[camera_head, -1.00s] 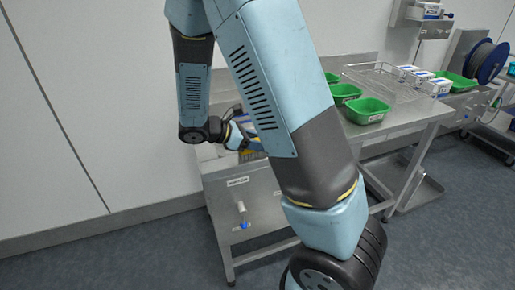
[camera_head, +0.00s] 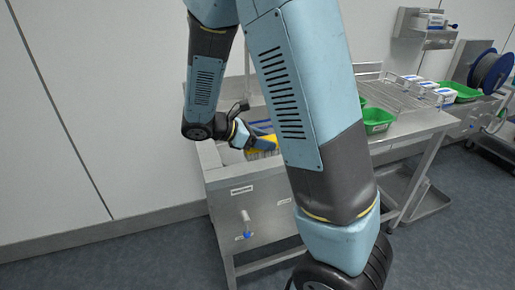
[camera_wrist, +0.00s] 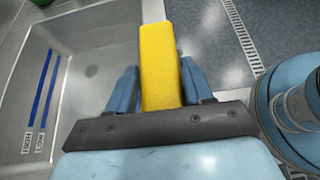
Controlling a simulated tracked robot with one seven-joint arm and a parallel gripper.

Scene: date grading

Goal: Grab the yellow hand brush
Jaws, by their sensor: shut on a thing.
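The yellow hand brush (camera_wrist: 160,62) is between the two blue fingers of my gripper (camera_wrist: 157,82) in the wrist view. The gripper is shut on its yellow body, and the far end sticks out past the fingertips. In the head view the brush (camera_head: 264,142) shows as a yellow piece with a pale lower edge beside my gripper (camera_head: 247,138), over the metal sink. My arm hides part of it there.
The metal sink (camera_head: 215,172) has blue level lines inside, marked HIGH and LOW in the wrist view. To the right stand a wire rack (camera_head: 405,95), green trays (camera_head: 376,120) and white boxes on the bench. A floor drain grate (camera_wrist: 243,38) shows in the wrist view.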

